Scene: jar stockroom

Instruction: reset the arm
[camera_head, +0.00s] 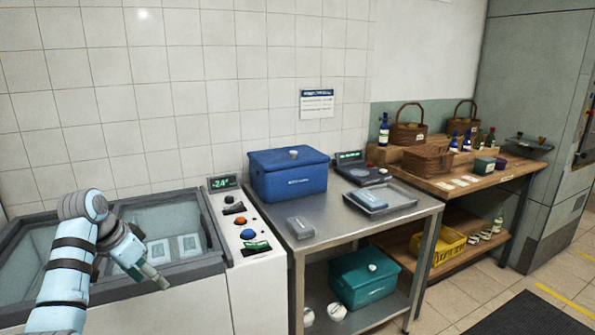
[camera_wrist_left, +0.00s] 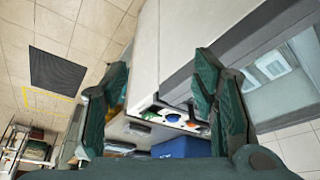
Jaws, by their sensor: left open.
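My left gripper (camera_head: 154,277) is raised at the left of the head view, in front of the glass-topped chest freezer (camera_head: 170,222). In the left wrist view its two green fingers (camera_wrist_left: 160,100) stand wide apart with nothing between them. The freezer's control panel (camera_wrist_left: 170,115) shows beyond the fingers there. My left arm comes up from the lower left edge of the head view and bends at the elbow. My right gripper is in neither view.
A steel table (camera_head: 330,232) right of the freezer bears a blue cool box (camera_head: 288,180), a scale (camera_head: 362,174) and a metal tray (camera_head: 382,200). A teal box (camera_head: 364,284) sits on its lower shelf. A wooden bench (camera_head: 470,180) stands further right. Floor is clear around the dark mat (camera_head: 525,315).

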